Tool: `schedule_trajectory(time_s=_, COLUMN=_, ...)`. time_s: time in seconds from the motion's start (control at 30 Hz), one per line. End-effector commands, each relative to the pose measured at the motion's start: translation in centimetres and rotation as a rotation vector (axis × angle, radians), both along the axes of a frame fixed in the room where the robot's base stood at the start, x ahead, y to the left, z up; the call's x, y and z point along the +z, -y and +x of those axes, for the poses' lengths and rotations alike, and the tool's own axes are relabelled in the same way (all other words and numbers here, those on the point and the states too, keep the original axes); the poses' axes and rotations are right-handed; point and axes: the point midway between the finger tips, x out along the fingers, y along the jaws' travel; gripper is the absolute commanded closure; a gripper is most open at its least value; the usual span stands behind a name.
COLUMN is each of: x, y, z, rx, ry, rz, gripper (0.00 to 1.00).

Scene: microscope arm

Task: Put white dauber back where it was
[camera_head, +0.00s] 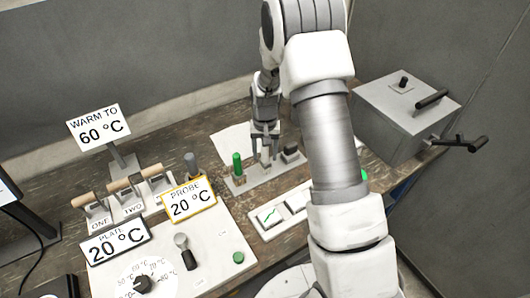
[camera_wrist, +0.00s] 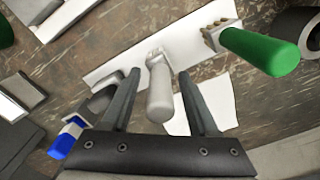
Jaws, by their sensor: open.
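The white dauber (camera_wrist: 160,95) stands in the pale rack (camera_wrist: 120,68), its base end at the rack and its handle pointing toward the wrist camera. My gripper (camera_wrist: 158,78) is open, with one finger on each side of the white dauber and a visible gap to both. In the head view my gripper (camera_head: 266,142) points down over the rack (camera_head: 262,180), and the white dauber (camera_head: 265,158) shows between its fingers. A green dauber (camera_head: 238,165) stands upright in the same rack, left of the white one; it also shows in the wrist view (camera_wrist: 262,50).
A dark block (camera_head: 292,153) sits at the rack's right end. A blue-ended item (camera_wrist: 63,145) lies beyond it in the wrist view. White paper (camera_head: 232,140) lies behind the rack. Switches (camera_head: 130,195) and signs are left; a grey lidded box (camera_head: 400,115) stands right.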

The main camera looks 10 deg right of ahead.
Motion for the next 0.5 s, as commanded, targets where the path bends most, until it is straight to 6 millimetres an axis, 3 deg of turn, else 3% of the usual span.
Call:
schedule_trajectory(time_s=0.17, x=1.7, y=0.0, z=0.1, rx=0.000, ry=0.005, rz=0.000, gripper=0.40)
schedule_trajectory(time_s=0.5, x=8.8, y=0.0, z=0.1, rx=0.001, ry=0.005, rz=0.000, gripper=0.40)
